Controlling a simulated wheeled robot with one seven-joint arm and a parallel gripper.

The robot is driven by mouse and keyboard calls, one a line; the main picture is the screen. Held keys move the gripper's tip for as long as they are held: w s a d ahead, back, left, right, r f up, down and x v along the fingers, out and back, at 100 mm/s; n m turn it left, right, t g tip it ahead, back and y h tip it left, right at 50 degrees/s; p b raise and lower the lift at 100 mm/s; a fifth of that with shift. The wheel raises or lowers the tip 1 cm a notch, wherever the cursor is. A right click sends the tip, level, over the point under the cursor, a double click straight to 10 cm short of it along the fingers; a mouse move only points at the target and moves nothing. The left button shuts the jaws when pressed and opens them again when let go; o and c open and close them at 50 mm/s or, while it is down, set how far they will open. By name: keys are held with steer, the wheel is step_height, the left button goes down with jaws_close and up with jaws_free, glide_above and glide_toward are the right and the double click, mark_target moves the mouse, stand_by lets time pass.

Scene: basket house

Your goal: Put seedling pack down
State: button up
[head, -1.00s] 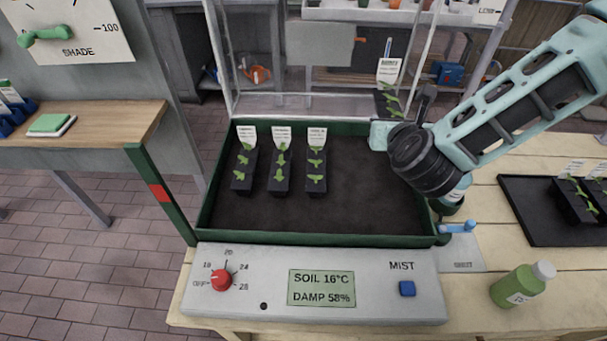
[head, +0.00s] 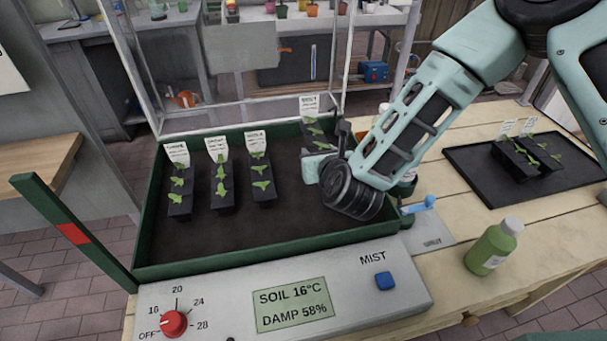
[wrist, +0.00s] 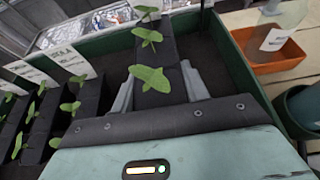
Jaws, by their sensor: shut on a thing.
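My gripper (wrist: 158,88) is shut on a dark seedling pack (wrist: 155,62) with green seedlings and a white label. In the head view the held seedling pack (head: 313,139) is upright inside the back right part of the green-rimmed soil tray (head: 150,225). Whether its base touches the soil is hidden. My gripper (head: 318,160) is at its near side. Three other seedling packs stand in a row to the left; the closest is the right one (head: 260,185).
A clear raised lid (head: 125,60) stands behind the tray. A control panel (head: 225,310) runs along the front. A black tray (head: 490,190) with more packs and a green bottle (head: 493,245) stand at the right. Soil in front of the gripper is bare.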

steer(key=shift+f+p, duration=0.35)
steer(key=shift+f, duration=2.4)
steer(key=shift+f, duration=0.2)
steer(key=o, duration=1.1)
steer(key=shift+r, duration=0.1)
